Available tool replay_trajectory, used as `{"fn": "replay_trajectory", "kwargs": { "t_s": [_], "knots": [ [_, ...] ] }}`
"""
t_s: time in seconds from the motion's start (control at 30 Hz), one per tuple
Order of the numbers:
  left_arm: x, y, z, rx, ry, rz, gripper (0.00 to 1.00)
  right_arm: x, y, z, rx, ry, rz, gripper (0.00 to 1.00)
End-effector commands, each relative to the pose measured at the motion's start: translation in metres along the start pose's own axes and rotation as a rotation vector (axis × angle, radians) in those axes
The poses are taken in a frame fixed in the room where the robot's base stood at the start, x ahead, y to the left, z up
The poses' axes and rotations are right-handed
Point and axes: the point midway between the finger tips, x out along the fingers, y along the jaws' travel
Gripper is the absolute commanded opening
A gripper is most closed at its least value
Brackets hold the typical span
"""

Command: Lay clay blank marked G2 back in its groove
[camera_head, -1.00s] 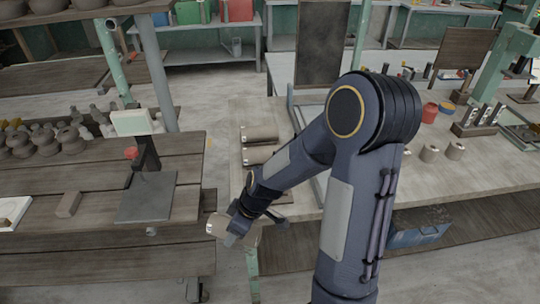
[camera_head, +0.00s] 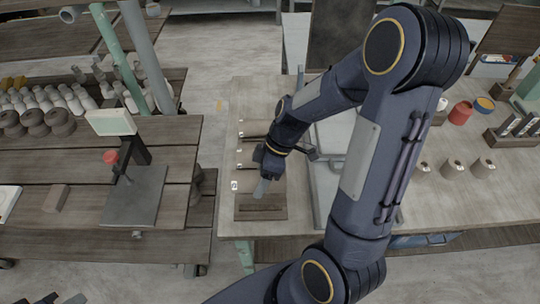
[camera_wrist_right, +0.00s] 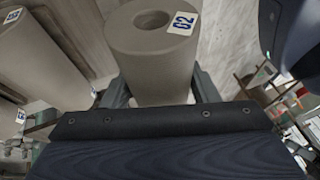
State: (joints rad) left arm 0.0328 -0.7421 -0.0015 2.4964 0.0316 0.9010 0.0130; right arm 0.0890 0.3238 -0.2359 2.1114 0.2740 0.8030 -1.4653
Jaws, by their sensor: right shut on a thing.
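The clay blank marked G2 (camera_wrist_right: 150,62) is a grey-brown cylinder with a hole in its end and a white label. My right gripper (camera_wrist_right: 160,92) is shut on it, one finger on each side. In the head view my right gripper (camera_head: 264,186) holds it just above the near part of the grooved wooden rack (camera_head: 272,213) on the right table. A dark groove shows there. The hand covers much of the blank, and I cannot tell whether it touches the rack. My left gripper (camera_head: 62,299) barely shows at the bottom left edge, its tips apart.
Other blanks (camera_head: 257,128) lie farther back in the row; one (camera_wrist_right: 38,62) is close beside G2 in the wrist view. A grey tray (camera_head: 330,160) is right of the rack. Short cylinders (camera_head: 452,170) stand farther right. A plank table (camera_head: 80,232) is at left.

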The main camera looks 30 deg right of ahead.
Motion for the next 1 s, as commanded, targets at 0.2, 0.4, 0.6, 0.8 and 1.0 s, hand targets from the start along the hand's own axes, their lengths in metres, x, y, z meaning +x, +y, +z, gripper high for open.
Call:
{"fn": "replay_trajectory", "kwargs": {
  "t_s": [0.2,0.4,0.6,0.8,1.0],
  "knots": [
    [0.002,-0.001,0.001,0.0,0.0,0.0,0.0,0.003,0.0,0.001,-0.006,-0.002,-0.006,0.12],
    [0.009,-0.004,0.004,0.0,0.0,0.0,0.0,0.013,0.003,0.005,-0.005,-0.002,-0.007,0.12],
    [0.017,-0.008,0.009,0.0,0.0,0.0,0.0,0.026,0.008,0.011,-0.004,-0.002,-0.006,0.12],
    [0.026,-0.012,0.013,0.0,0.0,0.0,0.0,0.04,0.012,0.016,-0.005,-0.001,-0.006,0.12],
    [0.031,-0.014,0.016,0.0,0.0,0.0,0.0,0.049,0.015,0.02,-0.005,-0.002,-0.006,0.12]
  ]
}}
